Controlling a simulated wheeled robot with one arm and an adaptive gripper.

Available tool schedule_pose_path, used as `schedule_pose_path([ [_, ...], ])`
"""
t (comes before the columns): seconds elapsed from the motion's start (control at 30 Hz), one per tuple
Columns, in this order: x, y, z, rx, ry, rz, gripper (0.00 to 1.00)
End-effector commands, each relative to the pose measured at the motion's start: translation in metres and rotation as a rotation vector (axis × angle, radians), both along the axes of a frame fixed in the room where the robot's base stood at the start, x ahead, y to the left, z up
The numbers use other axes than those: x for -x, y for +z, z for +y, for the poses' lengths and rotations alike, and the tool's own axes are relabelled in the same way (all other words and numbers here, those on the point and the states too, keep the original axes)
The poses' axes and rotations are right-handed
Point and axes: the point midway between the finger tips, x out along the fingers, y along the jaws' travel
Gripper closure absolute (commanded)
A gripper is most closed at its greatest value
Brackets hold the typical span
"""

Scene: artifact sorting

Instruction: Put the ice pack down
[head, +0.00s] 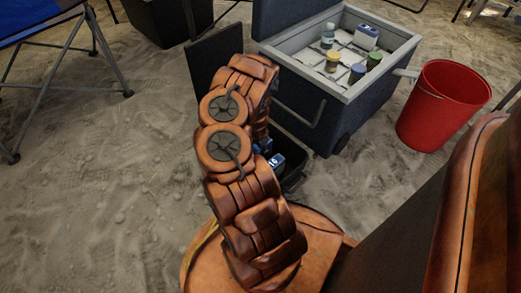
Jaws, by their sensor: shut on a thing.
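My gripper is hidden behind the links of my own arm, so its fingers and anything between them cannot be seen. A small blue item with a white label (277,160), which looks like an ice pack, shows just right of my arm, over or in a low black container. Another blue bit (265,147) shows beside it, partly covered by my arm. I cannot tell whether either touches my gripper. A white and blue pack (367,37) lies in the far part of the open cooler (350,92).
The cooler also holds a bottle (327,36) and several jars. A red bucket (443,106) stands to its right. A black container (294,181) sits on the sand right of my arm. A blue folding chair (40,25) is at upper left. Sand at left is clear.

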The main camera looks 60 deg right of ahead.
Motion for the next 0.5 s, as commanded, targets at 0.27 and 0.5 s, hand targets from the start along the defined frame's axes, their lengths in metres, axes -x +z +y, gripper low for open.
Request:
schedule_pose_path([
  [0.27,-0.0001,-0.0002,-0.0001,0.0,0.0,0.0,0.28],
  [0.5,0.0,-0.0002,0.0001,0.0,0.0,0.0,0.28],
])
